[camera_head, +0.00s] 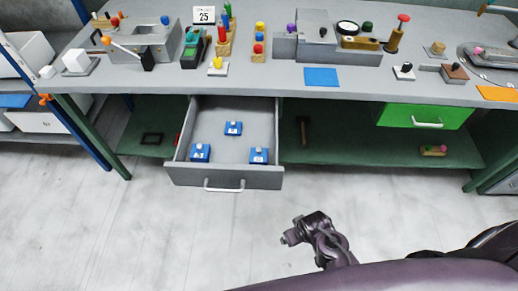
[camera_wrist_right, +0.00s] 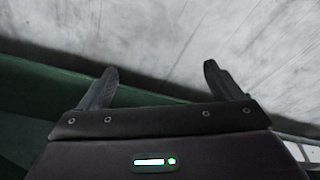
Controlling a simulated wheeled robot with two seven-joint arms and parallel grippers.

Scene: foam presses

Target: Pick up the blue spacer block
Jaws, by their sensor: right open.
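Three small blue blocks with pale knobs on top lie apart inside the open grey drawer (camera_head: 224,178) in the head view. One is at the back middle (camera_head: 233,130), one at the front left (camera_head: 199,155) and one at the front right (camera_head: 259,157). Their markings are too small to read surely. My right gripper (camera_wrist_right: 157,68) is open and empty in the right wrist view, its two dark fingers spread. In the head view my right arm comes in from the lower right, with its hand (camera_head: 318,232) over the floor, right of and in front of the drawer. My left gripper is out of view.
The grey workbench (camera_head: 290,82) above the drawer carries knobs, pegs, fixtures and a blue mat (camera_head: 321,77). A green drawer (camera_head: 424,116) is shut at the right. The green lower shelf (camera_head: 350,150) holds a few items. The floor in front is clear.

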